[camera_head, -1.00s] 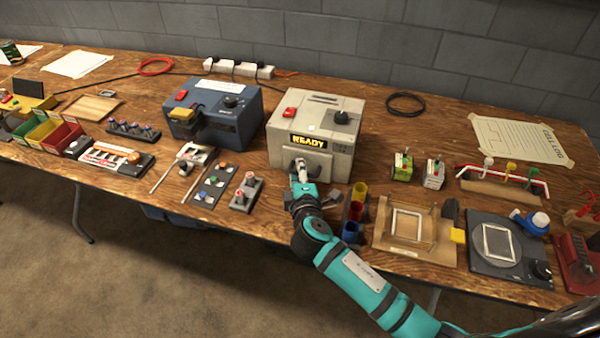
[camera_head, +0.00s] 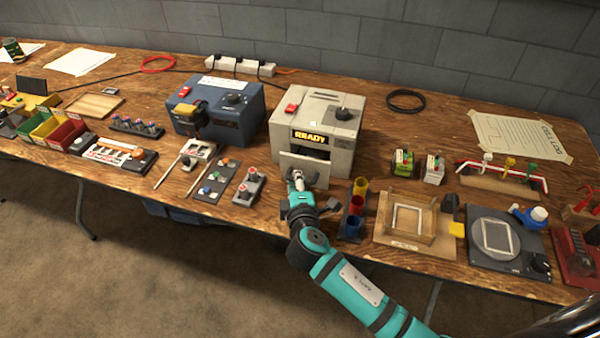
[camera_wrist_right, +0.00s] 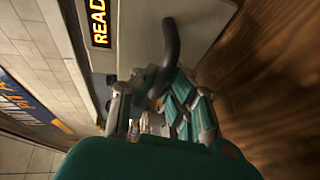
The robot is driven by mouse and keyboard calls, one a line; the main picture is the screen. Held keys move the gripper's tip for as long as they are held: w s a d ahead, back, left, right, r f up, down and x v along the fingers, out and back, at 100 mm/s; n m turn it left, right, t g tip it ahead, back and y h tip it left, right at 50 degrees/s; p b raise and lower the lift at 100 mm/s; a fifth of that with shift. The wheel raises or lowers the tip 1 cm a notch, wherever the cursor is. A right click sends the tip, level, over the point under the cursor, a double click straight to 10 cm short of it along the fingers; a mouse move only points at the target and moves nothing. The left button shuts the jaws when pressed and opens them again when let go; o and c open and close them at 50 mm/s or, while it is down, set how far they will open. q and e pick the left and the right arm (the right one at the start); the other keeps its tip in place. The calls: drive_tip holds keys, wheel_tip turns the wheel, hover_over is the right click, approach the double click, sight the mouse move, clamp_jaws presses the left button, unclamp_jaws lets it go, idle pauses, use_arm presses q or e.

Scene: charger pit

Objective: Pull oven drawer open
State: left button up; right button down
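The oven is a pale grey box (camera_head: 340,112) with a lit READY panel; part of that panel shows at the top of the right wrist view. Its drawer (camera_head: 312,170) stands partly out at the lower front, with a dark gap above its front plate. My right gripper (camera_head: 297,180) is at the drawer front. In the right wrist view, the dark curved drawer handle (camera_wrist_right: 169,45) runs down between the fingers of my right gripper (camera_wrist_right: 155,105), which look closed around it. The fingers hide the handle's lower part. My left gripper is out of view.
A blue machine (camera_head: 222,112) stands left of the oven. Red, yellow and blue cups (camera_head: 356,207) stand just right of my right gripper, with a wooden frame fixture (camera_head: 418,222) beyond. A button block (camera_head: 249,187) is to the left. The floor in front is clear.

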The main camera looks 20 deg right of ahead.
drive_tip(key=s+a, duration=0.1)
drive_tip(key=s, duration=0.1)
drive_tip(key=s+a, duration=0.2)
drive_tip(key=s, duration=0.1)
drive_tip(key=s+a, duration=0.2)
drive_tip(key=shift+s+a+f, duration=0.1)
drive_tip(key=shift+s+a, duration=0.05)
drive_tip(key=shift+s, duration=0.25)
drive_tip(key=shift+s+a, duration=0.3)
drive_tip(key=shift+s, duration=0.15)
drive_tip(key=shift+r, duration=0.2)
drive_tip(key=c, duration=1.4)
unclamp_jaws()
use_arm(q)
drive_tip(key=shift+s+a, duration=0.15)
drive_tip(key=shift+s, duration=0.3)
use_arm(e)
drive_tip(key=shift+s, duration=0.2)
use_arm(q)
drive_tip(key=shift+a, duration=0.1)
use_arm(e)
drive_tip(key=v, duration=1.1)
drive_tip(key=shift+s+a, duration=0.1)
drive_tip(key=shift+s, duration=0.2)
